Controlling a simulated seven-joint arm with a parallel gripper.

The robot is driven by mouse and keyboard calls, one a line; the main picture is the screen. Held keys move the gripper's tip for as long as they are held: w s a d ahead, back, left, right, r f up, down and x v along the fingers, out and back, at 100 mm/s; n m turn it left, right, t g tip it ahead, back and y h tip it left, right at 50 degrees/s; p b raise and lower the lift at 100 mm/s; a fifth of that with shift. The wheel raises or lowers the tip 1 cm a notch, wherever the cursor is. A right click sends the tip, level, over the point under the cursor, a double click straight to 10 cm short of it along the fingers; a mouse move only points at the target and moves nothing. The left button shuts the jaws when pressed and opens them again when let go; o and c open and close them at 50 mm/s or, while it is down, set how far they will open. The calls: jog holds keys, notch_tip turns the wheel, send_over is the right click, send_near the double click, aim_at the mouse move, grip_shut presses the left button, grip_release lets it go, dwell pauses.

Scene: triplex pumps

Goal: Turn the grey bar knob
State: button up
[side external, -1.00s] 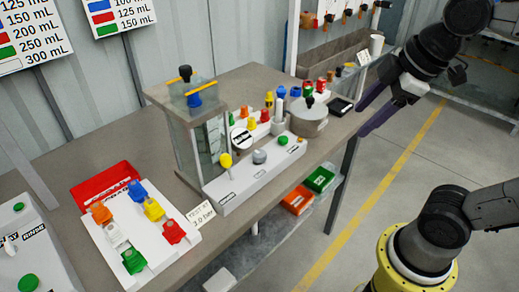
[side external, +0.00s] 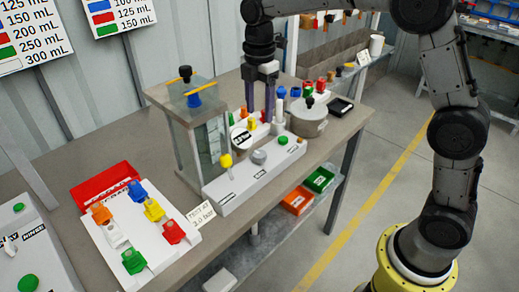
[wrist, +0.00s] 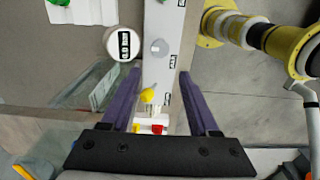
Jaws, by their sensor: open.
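The grey bar knob (side external: 259,157) sits on top of the long white base (side external: 230,187), between a yellow lever (side external: 226,162) and a green button (side external: 283,140). In the wrist view the knob (wrist: 158,47) is a small grey round shape on the white strip, past the fingertips. My gripper (side external: 260,112) is open and points down above the bench. In the side view it hangs above and behind the base, not touching the knob. In the wrist view the open fingers (wrist: 158,74) straddle the strip, with the yellow lever (wrist: 148,96) between them.
A glass tank (side external: 186,140) stands left of the base. A round gauge (side external: 241,139) stands close behind the knob. A grey cylinder (side external: 308,121) and coloured fittings crowd the right and back. A panel of coloured valves (side external: 138,232) lies front left.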

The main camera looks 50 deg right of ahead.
aim_at(260, 153)
notch_tip(260, 153, down, 13)
jog(key=shift+f, duration=0.15)
dwell(0.4)
grip_shut()
